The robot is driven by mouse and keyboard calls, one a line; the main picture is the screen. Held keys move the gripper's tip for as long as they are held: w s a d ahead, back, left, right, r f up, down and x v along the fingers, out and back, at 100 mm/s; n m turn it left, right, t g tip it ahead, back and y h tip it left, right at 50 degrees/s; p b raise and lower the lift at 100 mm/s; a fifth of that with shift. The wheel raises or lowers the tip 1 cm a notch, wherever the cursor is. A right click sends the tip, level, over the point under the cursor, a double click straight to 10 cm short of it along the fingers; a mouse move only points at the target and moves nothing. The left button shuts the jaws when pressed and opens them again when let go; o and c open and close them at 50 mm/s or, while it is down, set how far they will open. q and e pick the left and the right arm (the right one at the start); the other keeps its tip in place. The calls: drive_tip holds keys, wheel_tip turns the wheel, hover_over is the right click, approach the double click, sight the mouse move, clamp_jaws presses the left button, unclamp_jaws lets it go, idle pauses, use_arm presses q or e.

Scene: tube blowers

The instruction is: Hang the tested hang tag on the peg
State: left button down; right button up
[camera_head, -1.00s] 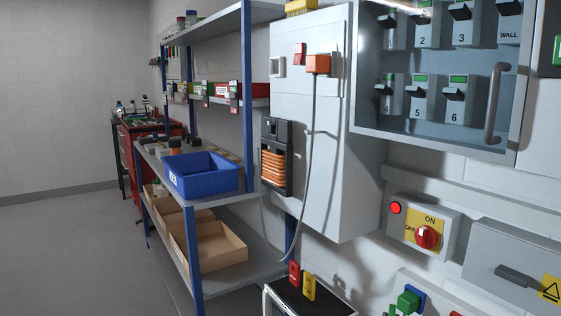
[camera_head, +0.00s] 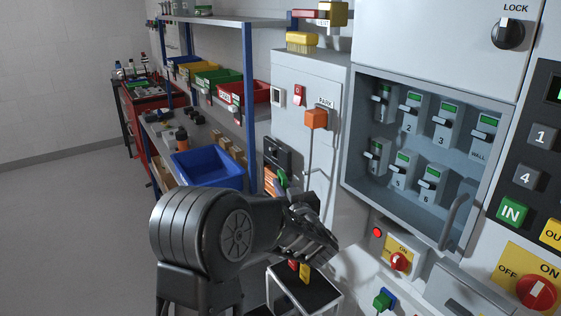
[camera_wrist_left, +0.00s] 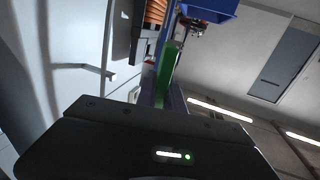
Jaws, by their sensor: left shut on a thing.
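My left gripper (camera_head: 288,200) is raised in front of the grey wall cabinet and is shut on a green tag (camera_head: 282,179), which sticks up from it. The green tag (camera_wrist_left: 167,68) also shows edge-on in the left wrist view, beyond the dark gripper body. A thin rod, which looks like the peg (camera_wrist_left: 80,66), stands out from the pale cabinet face to the left of the tag in that view, apart from it. The tag's writing and hole cannot be made out. My right gripper is not in view.
A red tag (camera_head: 293,264) and a yellow tag (camera_head: 304,272) are at a small black-topped stand (camera_head: 318,290) below my arm. A cable hangs from an orange plug (camera_head: 316,118) on the cabinet. Shelving with a blue bin (camera_head: 209,174) stands left. The floor further left is clear.

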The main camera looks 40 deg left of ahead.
use_arm(q)
drive_tip(key=shift+s+a+r, duration=0.1)
drive_tip(key=shift+a+r, duration=0.15)
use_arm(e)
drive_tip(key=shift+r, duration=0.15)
use_arm(q)
drive_tip(key=shift+w, duration=0.25)
